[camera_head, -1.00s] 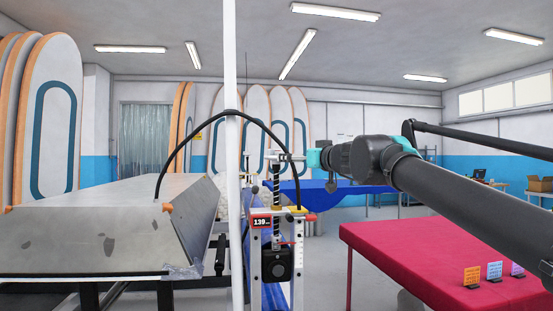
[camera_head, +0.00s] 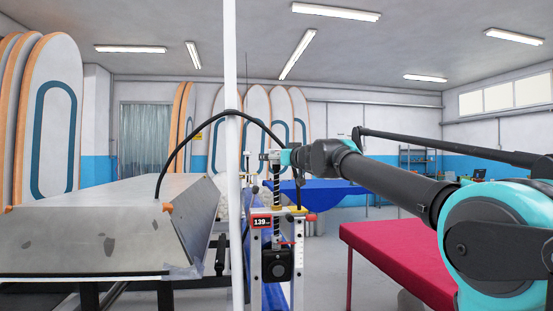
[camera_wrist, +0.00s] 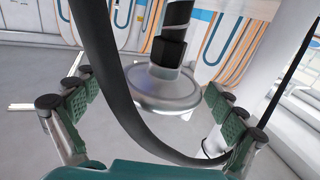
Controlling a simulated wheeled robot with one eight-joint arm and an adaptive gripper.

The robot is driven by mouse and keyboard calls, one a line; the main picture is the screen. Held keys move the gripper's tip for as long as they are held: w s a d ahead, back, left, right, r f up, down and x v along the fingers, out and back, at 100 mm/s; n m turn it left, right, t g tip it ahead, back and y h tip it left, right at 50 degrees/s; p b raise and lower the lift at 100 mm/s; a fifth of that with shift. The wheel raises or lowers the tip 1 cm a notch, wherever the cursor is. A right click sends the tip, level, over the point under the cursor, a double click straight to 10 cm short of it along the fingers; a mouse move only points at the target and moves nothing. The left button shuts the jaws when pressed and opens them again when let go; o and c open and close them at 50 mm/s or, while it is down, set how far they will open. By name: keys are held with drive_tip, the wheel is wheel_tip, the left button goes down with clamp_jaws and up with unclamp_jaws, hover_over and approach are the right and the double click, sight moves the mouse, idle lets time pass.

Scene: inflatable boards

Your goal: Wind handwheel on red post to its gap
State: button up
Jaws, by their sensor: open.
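The handwheel (camera_wrist: 168,88) is a silver disc on a dark shaft in the wrist view. It lies between the spread green-padded fingers of my gripper (camera_wrist: 158,112), with no clear contact. In the head view my gripper (camera_head: 280,158) is at the top of the threaded spindle (camera_head: 277,190), where the handwheel is small and partly hidden. A black cable (camera_wrist: 125,90) crosses in front of the handwheel in the wrist view.
A thin white pole (camera_head: 230,60) stands left of the post, with the cable looping around it. A grey slanted-edge bench (camera_head: 90,220) fills the left. A red-covered table (camera_head: 395,248) stands at the right, partly behind my arm. Boards lean against the back wall.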

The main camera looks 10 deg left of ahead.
drive_tip(key=c, duration=1.1)
drive_tip(key=shift+a, duration=0.1)
drive_tip(key=shift+c, duration=0.4)
drive_tip(key=shift+m+t+h, duration=0.3)
drive_tip(key=shift+h, duration=0.1)
drive_tip(key=o, duration=1.2)
